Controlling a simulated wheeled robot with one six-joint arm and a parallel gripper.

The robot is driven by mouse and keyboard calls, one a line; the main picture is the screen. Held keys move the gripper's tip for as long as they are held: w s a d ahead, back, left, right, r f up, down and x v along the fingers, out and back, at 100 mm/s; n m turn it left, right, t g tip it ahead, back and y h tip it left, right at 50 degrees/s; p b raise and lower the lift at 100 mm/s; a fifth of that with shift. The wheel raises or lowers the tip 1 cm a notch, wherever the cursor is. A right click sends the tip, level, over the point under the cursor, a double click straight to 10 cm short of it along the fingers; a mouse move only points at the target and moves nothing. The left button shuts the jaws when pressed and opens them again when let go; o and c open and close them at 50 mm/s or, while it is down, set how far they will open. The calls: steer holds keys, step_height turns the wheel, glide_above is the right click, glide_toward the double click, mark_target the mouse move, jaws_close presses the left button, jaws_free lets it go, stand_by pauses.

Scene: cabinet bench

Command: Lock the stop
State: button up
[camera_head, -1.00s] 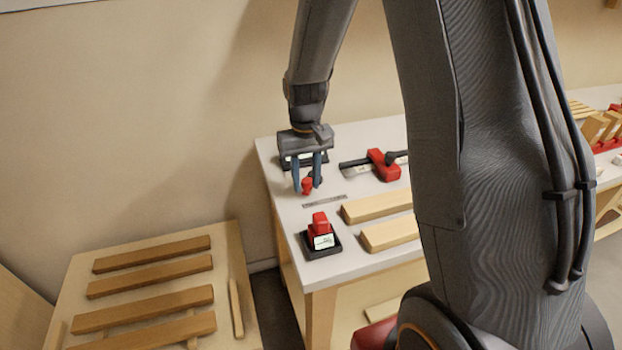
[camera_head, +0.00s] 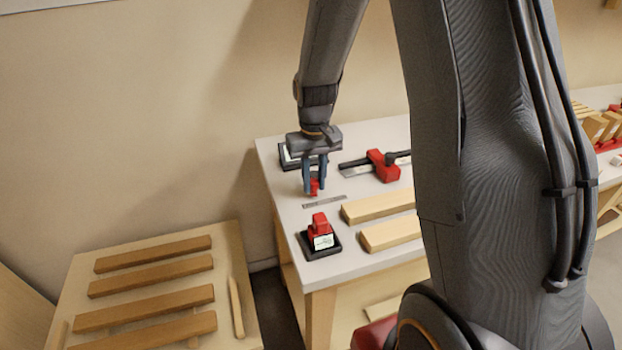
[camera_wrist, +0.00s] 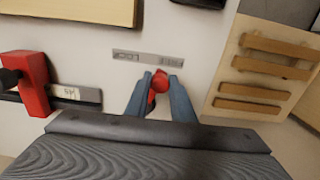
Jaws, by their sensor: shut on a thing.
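My gripper (camera_head: 314,190) reaches down over the left part of the white bench, and its blue fingers are shut on a small red knob (camera_head: 314,186). In the wrist view, my gripper (camera_wrist: 157,90) has the round red knob (camera_wrist: 160,80) between its fingertips; what is below the knob is mostly hidden. A grey marked strip (camera_wrist: 148,57) lies flat beside the knob, with lettering at both ends too small to read surely. The strip also shows in the head view (camera_head: 324,201), just in front of the fingers.
A red block on a black base (camera_head: 320,238) stands near the bench's front left corner. A red clamp (camera_head: 383,166) on a dark bar lies right of my gripper. Two wooden boards (camera_head: 378,205) lie right of the strip. A lower table (camera_head: 150,290) with several slats stands left.

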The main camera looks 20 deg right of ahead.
steer(key=shift+s+d, duration=0.15)
steer(key=shift+d, duration=0.95)
steer(key=shift+d+p, duration=0.4)
steer(key=shift+d, duration=0.6)
steer(key=shift+w+d, duration=0.25)
steer(key=shift+d, duration=0.2)
steer(key=shift+w+d, duration=0.2)
steer(key=shift+d, duration=0.25)
steer(key=shift+w+d, duration=0.25)
steer(key=shift+d, duration=0.1)
